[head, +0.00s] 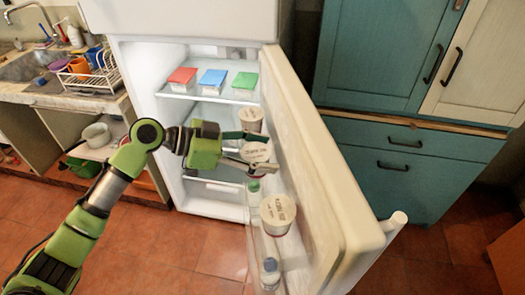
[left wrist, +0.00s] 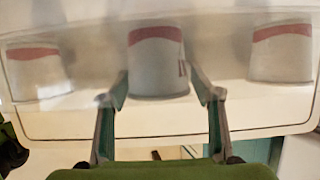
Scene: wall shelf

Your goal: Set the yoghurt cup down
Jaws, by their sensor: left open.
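The yoghurt cup (head: 256,153) is white with a printed lid and stands upright in the rack of the open fridge door (head: 325,180). My left gripper (head: 262,155) is open, with one finger on either side of this cup. The left wrist view shows the cup (left wrist: 157,65) with its red band between the two spread fingertips (left wrist: 161,97); I cannot tell whether they touch it. Two similar cups stand in the same rack, one farther back (head: 251,118) and one nearer (head: 277,213). My right gripper is not in view.
Red (head: 182,76), blue (head: 212,78) and green (head: 245,81) boxes sit on a fridge shelf. Bottles with a green cap (head: 253,187) and a blue cap (head: 270,265) are low in the door. Teal cabinets (head: 385,165) stand right; a sink counter (head: 85,103) stands left.

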